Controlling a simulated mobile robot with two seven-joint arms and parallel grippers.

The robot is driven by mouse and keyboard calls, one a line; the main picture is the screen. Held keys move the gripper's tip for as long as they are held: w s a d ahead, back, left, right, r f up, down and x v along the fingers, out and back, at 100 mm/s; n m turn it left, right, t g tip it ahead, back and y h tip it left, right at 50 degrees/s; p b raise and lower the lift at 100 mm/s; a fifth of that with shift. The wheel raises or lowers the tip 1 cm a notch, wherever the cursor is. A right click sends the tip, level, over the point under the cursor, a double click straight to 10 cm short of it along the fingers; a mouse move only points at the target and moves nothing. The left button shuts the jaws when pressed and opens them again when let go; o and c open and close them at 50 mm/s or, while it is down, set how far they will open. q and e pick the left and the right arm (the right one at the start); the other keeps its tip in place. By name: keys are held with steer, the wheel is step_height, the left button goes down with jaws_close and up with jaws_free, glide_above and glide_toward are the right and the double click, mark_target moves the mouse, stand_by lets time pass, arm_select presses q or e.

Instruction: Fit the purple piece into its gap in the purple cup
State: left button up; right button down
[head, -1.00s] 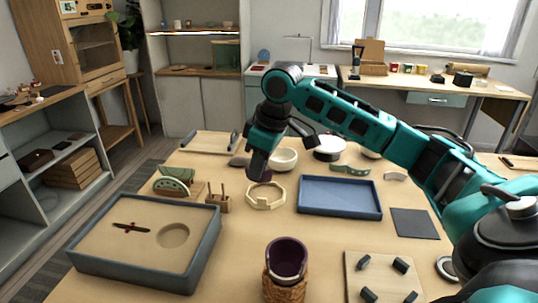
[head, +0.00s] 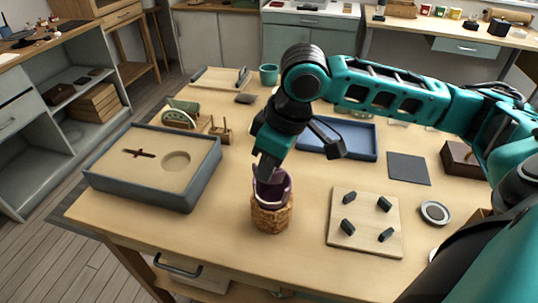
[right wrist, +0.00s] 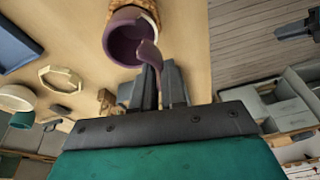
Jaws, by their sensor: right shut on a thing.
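The purple cup (head: 276,195) stands upright in a brown woven holder (head: 271,216) near the table's front edge. In the right wrist view the cup (right wrist: 122,40) shows its open mouth. My right gripper (head: 264,174) is at the cup's rim, on its far left side in the head view. In the right wrist view my right gripper (right wrist: 160,82) is shut on the purple piece (right wrist: 150,56), whose free end overlaps the cup's rim. I cannot tell whether the piece is seated in the gap. My left gripper is not in view.
A grey sand tray (head: 107,177) is left of the cup. A wooden board (head: 347,238) with dark pegs lies to the right. Behind are a blue tray (head: 361,155), a dark mat (head: 408,168) and a small wooden rack (head: 221,136).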

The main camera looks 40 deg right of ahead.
steer(key=shift+f+b, duration=1.15)
steer(key=shift+b, duration=0.25)
steer(key=shift+f, duration=0.1)
steer(key=shift+f+p, duration=0.3)
steer(key=shift+f, duration=0.9)
steer(key=shift+p, duration=0.7)
steer(key=shift+p, duration=0.45)
steer(key=shift+f, duration=0.4)
stand_by(0.4)
